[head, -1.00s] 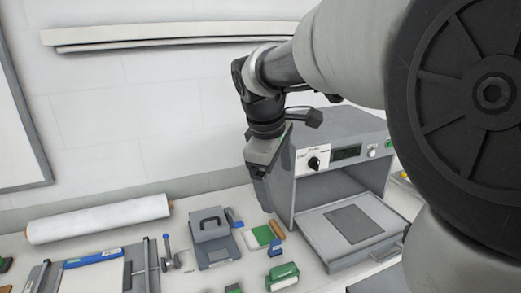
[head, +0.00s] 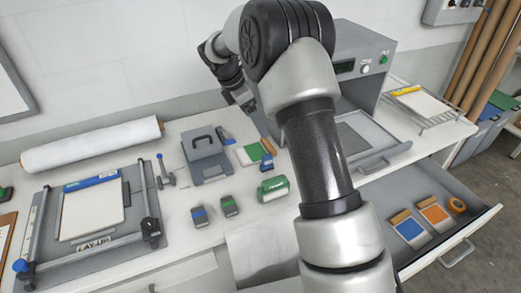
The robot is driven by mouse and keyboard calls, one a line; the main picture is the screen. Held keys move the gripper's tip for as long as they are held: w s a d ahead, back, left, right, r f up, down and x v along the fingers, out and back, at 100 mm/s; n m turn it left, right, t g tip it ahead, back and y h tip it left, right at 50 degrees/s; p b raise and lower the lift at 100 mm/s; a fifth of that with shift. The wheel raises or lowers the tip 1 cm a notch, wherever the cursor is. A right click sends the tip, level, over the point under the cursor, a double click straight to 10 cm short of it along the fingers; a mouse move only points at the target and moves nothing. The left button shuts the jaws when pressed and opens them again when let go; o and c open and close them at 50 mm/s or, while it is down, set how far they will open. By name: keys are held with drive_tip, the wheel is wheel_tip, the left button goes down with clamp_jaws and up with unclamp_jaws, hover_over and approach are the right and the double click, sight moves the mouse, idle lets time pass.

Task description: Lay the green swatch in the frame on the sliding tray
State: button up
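The green swatch (head: 247,155) lies flat on the bench, between a grey block with a handle and the press; it has a pale part beside the green. My gripper (head: 246,104) hangs above and behind it, near the left side of the press; its fingers are small and dark, and I cannot tell whether they are open. My arm covers the left part of the tray and frame.
The grey press (head: 360,45) stands behind the tray. A grey handled block (head: 205,160), green box (head: 273,188), blue item (head: 267,162) and small blocks (head: 229,206) crowd the bench. An open drawer (head: 480,222) holds blue (head: 408,228) and orange (head: 434,214) swatches.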

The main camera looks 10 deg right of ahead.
hover_over(267, 145)
drive_tip(key=a, duration=0.2)
wheel_tip(267, 145, down, 6)
drive_tip(key=shift+s+f, duration=0.1)
drive_tip(key=shift+a+p+x, duration=0.2)
drive_tip(key=shift+p+x, duration=0.2)
drive_tip(key=shift+x, duration=2.2)
drive_tip(key=c, duration=1)
drive_tip(key=shift+o, duration=0.2)
